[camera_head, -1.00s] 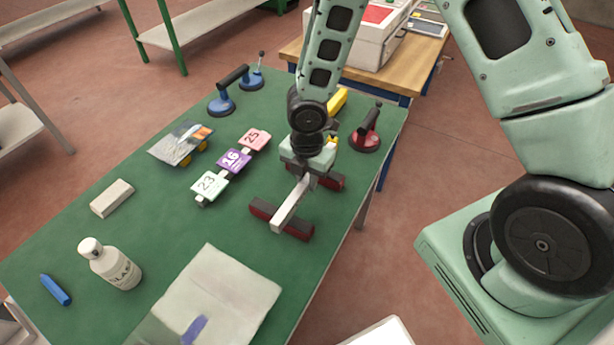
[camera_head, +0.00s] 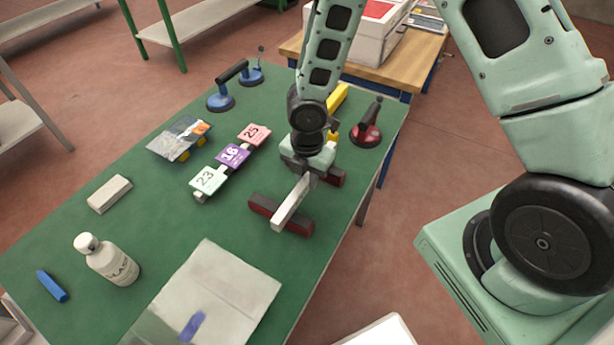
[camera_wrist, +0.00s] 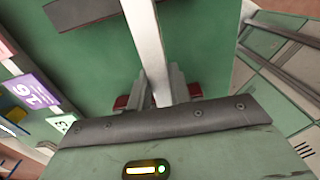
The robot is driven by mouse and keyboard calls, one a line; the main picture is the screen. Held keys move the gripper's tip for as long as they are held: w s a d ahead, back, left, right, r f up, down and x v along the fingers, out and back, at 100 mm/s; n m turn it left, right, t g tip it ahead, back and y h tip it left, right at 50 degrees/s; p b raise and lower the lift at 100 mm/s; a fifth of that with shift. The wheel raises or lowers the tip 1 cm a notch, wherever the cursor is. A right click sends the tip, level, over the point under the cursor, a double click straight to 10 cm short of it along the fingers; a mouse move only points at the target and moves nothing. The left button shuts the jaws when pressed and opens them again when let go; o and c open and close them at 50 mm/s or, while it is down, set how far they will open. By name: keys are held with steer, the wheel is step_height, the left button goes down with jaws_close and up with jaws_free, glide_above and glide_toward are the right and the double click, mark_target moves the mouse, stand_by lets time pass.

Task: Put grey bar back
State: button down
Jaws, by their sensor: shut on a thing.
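My gripper (camera_head: 309,172) is shut on the grey bar (camera_head: 291,204), a long, pale, square-edged bar. The bar also shows in the wrist view (camera_wrist: 147,42), running up and away from between the fingers (camera_wrist: 160,95). In the head view its near end lies over the front red and dark support block (camera_head: 281,215). The rear red and dark block (camera_head: 334,176) is partly hidden by my gripper. I cannot tell whether the bar touches the blocks or hangs just above them.
Left of the bar are number cards (camera_head: 233,154) on a strip. A red suction lifter (camera_head: 367,131) and a yellow object (camera_head: 338,97) stand behind my gripper. A pale sheet (camera_head: 212,300) lies in front.

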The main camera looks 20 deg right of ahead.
steer(key=shift+f+b, duration=0.3)
steer(key=shift+f, duration=0.15)
steer(key=c, duration=1.2)
jaws_free()
steer(key=shift+r, duration=0.15)
step_height(320, 180, up, 17)
steer(key=p, duration=0.2)
steer(key=shift+r+p, duration=0.15)
steer(key=shift+p, duration=0.25)
